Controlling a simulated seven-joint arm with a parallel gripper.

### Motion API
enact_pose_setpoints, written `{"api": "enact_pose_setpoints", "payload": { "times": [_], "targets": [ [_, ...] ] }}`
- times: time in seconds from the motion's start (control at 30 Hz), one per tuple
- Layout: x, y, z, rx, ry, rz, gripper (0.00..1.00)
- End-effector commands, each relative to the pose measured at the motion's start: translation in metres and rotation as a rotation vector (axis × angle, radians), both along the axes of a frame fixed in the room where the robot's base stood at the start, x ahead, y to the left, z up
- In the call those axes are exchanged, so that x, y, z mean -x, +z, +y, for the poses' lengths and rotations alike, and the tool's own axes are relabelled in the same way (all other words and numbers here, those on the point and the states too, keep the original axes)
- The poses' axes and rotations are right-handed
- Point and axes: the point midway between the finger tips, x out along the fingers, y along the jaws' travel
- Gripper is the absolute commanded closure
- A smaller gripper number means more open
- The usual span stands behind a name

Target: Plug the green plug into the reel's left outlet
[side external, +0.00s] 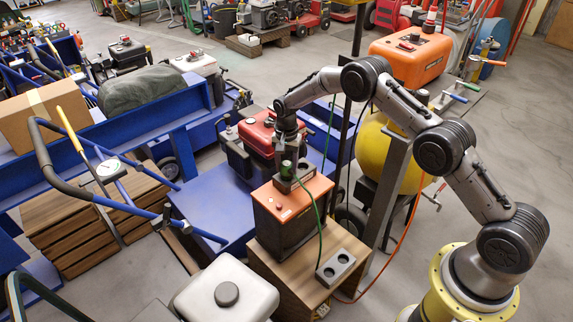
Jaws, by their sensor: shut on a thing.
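The green plug (288,168) shows at the tip of my gripper (287,157), which points down and is shut on it. The plug is above the orange top of a dark box (292,196), near a small dark block there; whether it touches the block is too small to tell. A green cable (318,212) runs from the plug area down the box's right side. A grey outlet block (336,268) with two dark round sockets lies on the wooden bench, to the lower right of the plug. An orange cord (390,272) runs beside it. I cannot make out a reel drum.
The wooden bench (330,245) carries the box and outlet block. A dark upright post and a yellow tank (383,155) stand behind, at right. A blue cart (205,210) and a red machine (258,133) are left and behind. A white tank (225,290) stands in front.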

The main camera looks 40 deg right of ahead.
Motion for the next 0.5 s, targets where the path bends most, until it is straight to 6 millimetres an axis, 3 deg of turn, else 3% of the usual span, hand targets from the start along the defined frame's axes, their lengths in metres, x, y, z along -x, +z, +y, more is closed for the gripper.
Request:
{"api": "enact_pose_setpoints", "payload": {
  "times": [0.5],
  "targets": [
    [0.0,-0.011,0.0,0.0,0.0,0.0,1.0]
  ]
}}
